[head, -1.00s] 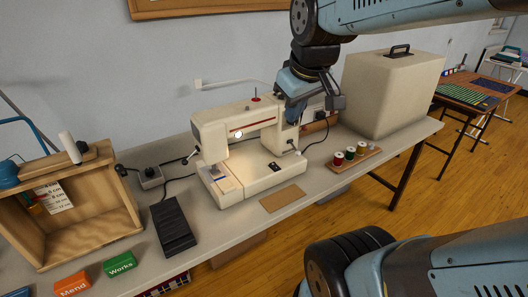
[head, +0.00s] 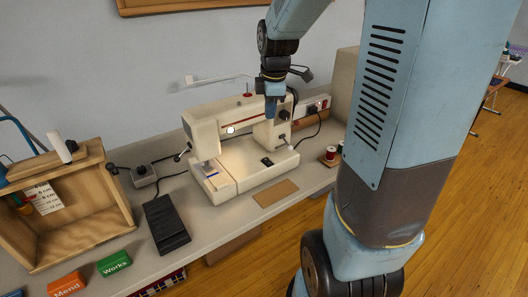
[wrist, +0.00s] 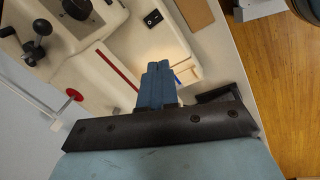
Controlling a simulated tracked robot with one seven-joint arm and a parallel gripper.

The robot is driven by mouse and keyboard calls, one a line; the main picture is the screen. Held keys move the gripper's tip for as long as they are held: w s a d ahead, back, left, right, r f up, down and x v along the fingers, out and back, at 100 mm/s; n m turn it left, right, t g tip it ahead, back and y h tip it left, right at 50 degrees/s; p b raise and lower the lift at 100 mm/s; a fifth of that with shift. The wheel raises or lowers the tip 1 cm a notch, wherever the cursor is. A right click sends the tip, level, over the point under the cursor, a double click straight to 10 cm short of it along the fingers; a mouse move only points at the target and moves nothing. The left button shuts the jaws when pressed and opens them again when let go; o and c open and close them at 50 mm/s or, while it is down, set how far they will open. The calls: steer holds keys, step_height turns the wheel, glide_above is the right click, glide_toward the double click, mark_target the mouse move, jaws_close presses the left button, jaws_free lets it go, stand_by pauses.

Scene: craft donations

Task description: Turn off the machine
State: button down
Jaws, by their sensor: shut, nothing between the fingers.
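The cream sewing machine (head: 208,131) stands on the table, with a red stripe on its arm and a warm glow under the arm. A small black rocker switch (head: 267,161) is on its base; it also shows in the wrist view (wrist: 152,18). I cannot tell which way the rocker is tipped. A black round dial (head: 283,114) is on its right column. My gripper (head: 270,114) is over the right part of the machine, pointing down; whether it touches is unclear. In the wrist view its blue fingers (wrist: 157,82) are together and empty, apart from the switch.
A power strip with a plug (head: 314,108) is behind the machine. A small box with a knob (head: 143,173) and a black pedal (head: 166,224) are to the left. A brown card (head: 276,193) lies in front. Thread spools (head: 331,153) are partly hidden by my arm.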

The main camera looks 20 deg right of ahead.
mark_target(266, 159)
steer(key=w+d+f+n+g, duration=0.1)
steer(key=w+d+f+n, duration=0.1)
steer(key=w+f+n, duration=0.3)
step_height(266, 159, down, 2)
steer(key=shift+w+d+f+y, duration=0.1)
steer(key=shift+w+d+y, duration=0.1)
steer(key=shift+w+y, duration=0.1)
steer(key=f, duration=0.4)
steer(key=w+f, duration=0.1)
steer(key=f, duration=0.9)
steer(key=shift+w+a, duration=0.2)
steer(key=shift+w, duration=0.1)
steer(key=shift+r, duration=0.1)
